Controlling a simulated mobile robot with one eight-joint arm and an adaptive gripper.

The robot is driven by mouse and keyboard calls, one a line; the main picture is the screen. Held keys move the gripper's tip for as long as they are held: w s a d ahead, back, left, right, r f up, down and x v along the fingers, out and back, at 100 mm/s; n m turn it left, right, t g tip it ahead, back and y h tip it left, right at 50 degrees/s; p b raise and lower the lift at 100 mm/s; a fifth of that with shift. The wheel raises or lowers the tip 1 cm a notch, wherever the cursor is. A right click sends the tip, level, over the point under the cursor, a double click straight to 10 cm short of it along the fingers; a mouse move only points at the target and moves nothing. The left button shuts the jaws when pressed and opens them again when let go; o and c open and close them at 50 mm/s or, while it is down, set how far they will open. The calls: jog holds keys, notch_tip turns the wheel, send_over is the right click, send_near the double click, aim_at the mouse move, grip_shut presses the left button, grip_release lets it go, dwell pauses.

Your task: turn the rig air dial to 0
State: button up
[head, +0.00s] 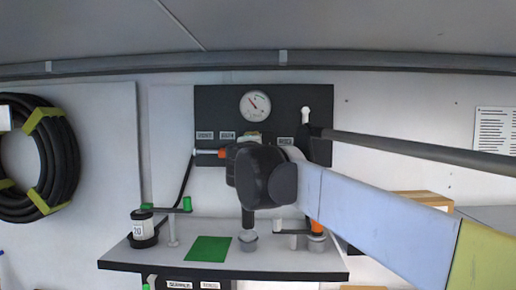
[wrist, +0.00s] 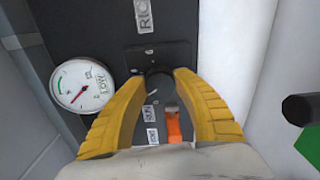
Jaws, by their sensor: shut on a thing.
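The rig air dial (wrist: 158,80) is a dark round knob on the black panel (wrist: 110,38), seen in the wrist view between my yellow fingertips. A label starting with "RI" is by it. My gripper (wrist: 160,78) is shut on the dial, one finger on each side. Its exact setting cannot be read here. A round white gauge (wrist: 82,83) with a red needle and the word "LOW" is left of the fingers. In the head view the gauge (head: 255,105) sits high on the panel (head: 222,103), and my dark wrist hides the dial.
An orange lever (wrist: 173,125) is close below the dial in the wrist view. Below the panel, a shelf (head: 165,255) bears a green mat (head: 209,249), a labelled container (head: 142,228) and grey cups. A coiled black hose (head: 68,160) hangs at left.

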jog(key=n, duration=0.4)
jog(key=shift+r+n, duration=0.1)
jog(key=shift+n, duration=0.2)
jog(key=shift+n+p, duration=0.4)
jog(key=shift+n, duration=1.6)
jog(key=o, duration=1.2)
jog(key=shift+w, duration=0.1)
jog(key=s, duration=1.2)
jog(key=shift+s+a, duration=0.1)
jog(key=shift+a, duration=0.05)
